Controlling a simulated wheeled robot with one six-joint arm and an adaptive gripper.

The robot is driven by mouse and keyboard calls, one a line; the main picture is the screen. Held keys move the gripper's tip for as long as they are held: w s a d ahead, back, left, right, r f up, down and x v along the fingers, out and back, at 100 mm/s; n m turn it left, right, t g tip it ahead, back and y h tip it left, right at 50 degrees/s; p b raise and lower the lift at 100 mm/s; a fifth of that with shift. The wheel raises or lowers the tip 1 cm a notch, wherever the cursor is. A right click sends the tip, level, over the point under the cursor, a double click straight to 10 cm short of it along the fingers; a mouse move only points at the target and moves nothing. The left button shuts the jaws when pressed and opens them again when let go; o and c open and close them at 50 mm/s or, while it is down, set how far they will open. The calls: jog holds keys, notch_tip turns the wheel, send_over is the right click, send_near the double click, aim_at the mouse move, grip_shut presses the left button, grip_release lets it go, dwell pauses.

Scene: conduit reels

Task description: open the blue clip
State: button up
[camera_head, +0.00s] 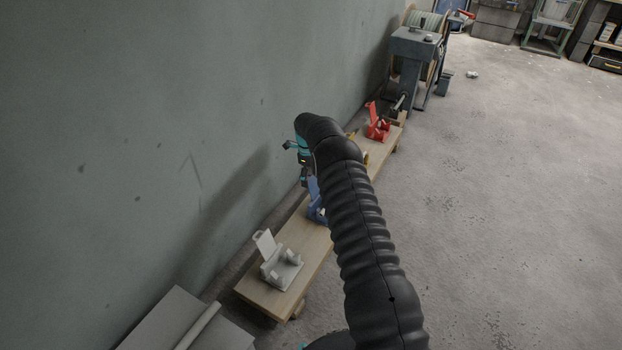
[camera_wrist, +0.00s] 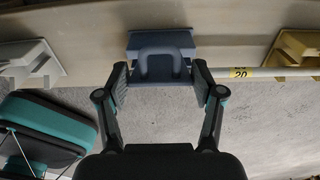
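The blue clip (camera_head: 317,213) sits on the wooden plank, partly hidden behind my arm in the head view. A blue upright part of it rises toward my gripper (camera_head: 303,172). In the wrist view the blue clip (camera_wrist: 160,41) is at the top centre, with a grey-blue looped handle pointing toward me. My gripper (camera_wrist: 160,76) is open, one fingertip on each side of the handle. Small gaps seem to show between the fingers and the handle; I cannot tell whether either touches.
A white clip (camera_head: 281,267) stands on the plank (camera_head: 262,294) nearer me, a red clip (camera_head: 378,127) farther away. A yellow clip (camera_wrist: 296,48) is right in the wrist view, beside a pale rod (camera_wrist: 270,72) with a yellow "20" label. The wall is close on the left; open floor lies right.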

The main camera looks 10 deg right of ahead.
notch_tip(320, 180, up, 11)
jog(key=shift+w+a, duration=0.25)
